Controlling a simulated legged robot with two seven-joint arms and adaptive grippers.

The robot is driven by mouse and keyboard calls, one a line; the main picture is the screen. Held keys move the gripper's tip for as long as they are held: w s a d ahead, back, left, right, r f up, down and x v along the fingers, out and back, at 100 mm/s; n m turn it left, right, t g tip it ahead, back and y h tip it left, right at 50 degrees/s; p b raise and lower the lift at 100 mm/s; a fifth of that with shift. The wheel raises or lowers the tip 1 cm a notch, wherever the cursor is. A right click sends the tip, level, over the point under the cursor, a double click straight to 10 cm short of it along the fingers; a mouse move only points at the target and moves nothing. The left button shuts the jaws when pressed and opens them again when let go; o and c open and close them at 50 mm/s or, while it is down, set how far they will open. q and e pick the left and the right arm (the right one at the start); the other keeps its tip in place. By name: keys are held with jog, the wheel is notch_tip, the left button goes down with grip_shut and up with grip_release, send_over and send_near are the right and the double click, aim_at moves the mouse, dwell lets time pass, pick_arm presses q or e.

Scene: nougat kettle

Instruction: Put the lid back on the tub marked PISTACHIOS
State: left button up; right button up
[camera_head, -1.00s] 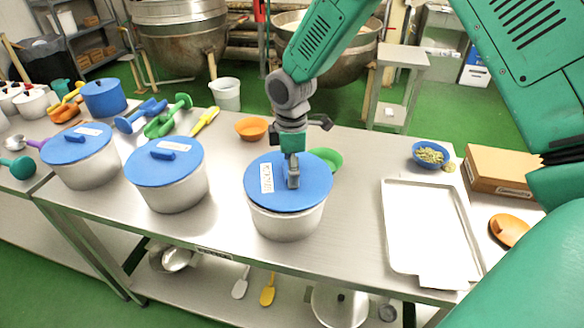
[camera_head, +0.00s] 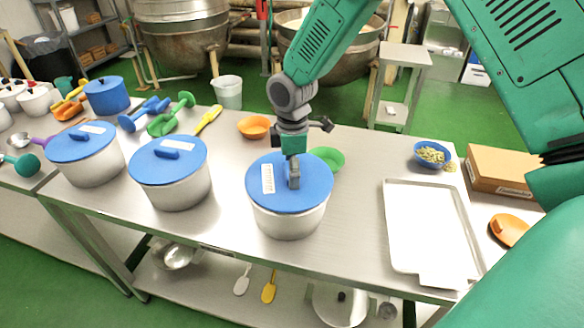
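A pale grey tub (camera_head: 290,222) stands near the middle of the steel table. A round blue lid (camera_head: 312,190) with a white label lies over its top and looks level. The lettering is too small to read. My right gripper (camera_head: 293,178) points down at the lid's centre, its grey fingers closed around the handle, which they mostly hide. Two similar tubs stand to the left, a middle one (camera_head: 178,192) and a far-left one (camera_head: 92,168), both with blue lids. I cannot read which is marked PISTACHIOS. My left gripper is not in view.
A green bowl (camera_head: 330,157) sits close behind the lidded tub, and an orange bowl (camera_head: 254,127) is farther back. On the right are a metal tray (camera_head: 430,235), a blue bowl of nuts (camera_head: 432,154) and a cardboard box (camera_head: 500,168). Utensils lie behind the left tubs.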

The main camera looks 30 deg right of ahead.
jog(key=shift+a, duration=0.1)
jog(key=shift+f, duration=0.2)
dwell(0.5)
jog(key=o, duration=1.6)
jog(key=shift+o, duration=0.2)
jog(key=shift+r+p, duration=0.1)
jog(key=shift+p, duration=0.2)
jog(key=shift+r+p, duration=2.35)
jog(key=shift+r, duration=1.1)
